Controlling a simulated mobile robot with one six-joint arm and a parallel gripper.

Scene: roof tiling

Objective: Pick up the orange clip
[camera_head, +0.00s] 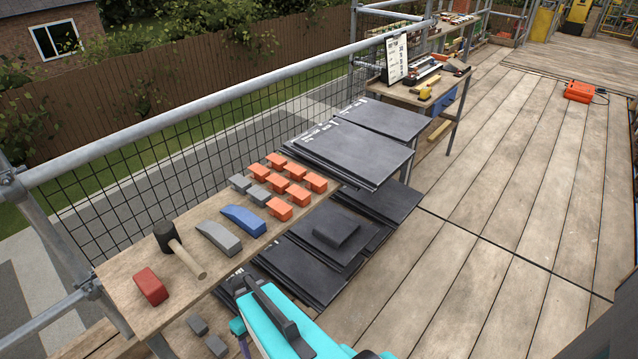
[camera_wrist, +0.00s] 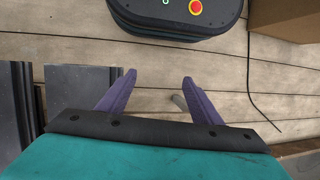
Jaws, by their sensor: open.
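Several orange clips (camera_head: 289,189) sit grouped on the wooden bench at the centre of the head view, beside a few grey clips (camera_head: 258,194). My teal arm shows at the bottom of the head view, and its fingertips are not clear there. In the wrist view my gripper (camera_wrist: 154,88) is open, its two purple fingers apart with nothing between them. It faces wooden boards, and no orange clip shows in that view.
A red block (camera_head: 150,287), a mallet (camera_head: 182,252), a grey block (camera_head: 218,237) and a blue block (camera_head: 243,220) lie on the bench. Dark tile stacks (camera_head: 365,152) stand right of the clips. A dark rounded casing (camera_wrist: 180,20) with a red button shows in the wrist view.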

